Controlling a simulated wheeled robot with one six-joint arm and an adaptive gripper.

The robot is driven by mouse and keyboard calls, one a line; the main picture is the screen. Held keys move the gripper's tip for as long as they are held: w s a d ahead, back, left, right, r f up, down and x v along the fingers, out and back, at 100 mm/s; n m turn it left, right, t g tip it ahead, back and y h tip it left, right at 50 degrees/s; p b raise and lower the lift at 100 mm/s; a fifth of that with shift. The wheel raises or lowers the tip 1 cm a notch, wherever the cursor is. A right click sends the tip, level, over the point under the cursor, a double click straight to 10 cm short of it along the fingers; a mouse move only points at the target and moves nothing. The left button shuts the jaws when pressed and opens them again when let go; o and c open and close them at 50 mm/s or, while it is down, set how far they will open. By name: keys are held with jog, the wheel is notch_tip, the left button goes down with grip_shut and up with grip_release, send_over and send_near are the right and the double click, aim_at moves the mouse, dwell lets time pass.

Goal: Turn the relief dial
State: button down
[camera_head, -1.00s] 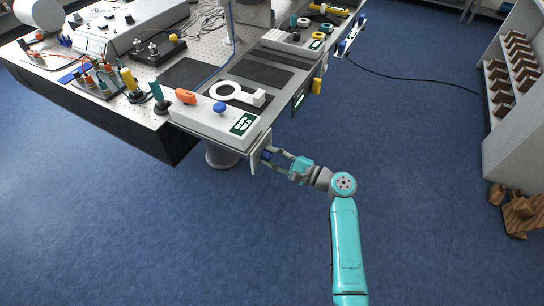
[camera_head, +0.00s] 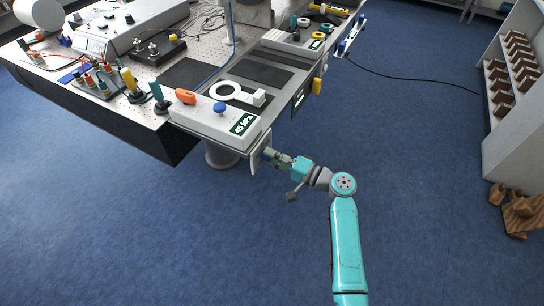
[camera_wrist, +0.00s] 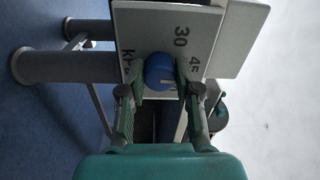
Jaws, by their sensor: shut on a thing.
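The relief dial (camera_wrist: 158,69) is a round blue knob with a pale mark, on a light plate (camera_wrist: 202,22) printed "30", "45" and "kPa". My gripper (camera_wrist: 161,82) is shut on it, one finger on either side, in the wrist view. In the head view my gripper (camera_head: 273,160) reaches the plate (camera_head: 260,151) on the table's front side, and the dial is hidden there. A display (camera_head: 243,124) on the white unit (camera_head: 208,121) above reads what looks like "45 kPa".
An orange handle (camera_head: 186,97), a second blue knob (camera_head: 219,108) and a white ring piece (camera_head: 238,93) sit on or beside the unit.

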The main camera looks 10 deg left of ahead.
jog(key=shift+n, duration=0.3)
dwell(0.4)
jog(key=c, duration=0.8)
grip_release()
jog(key=v, duration=1.2)
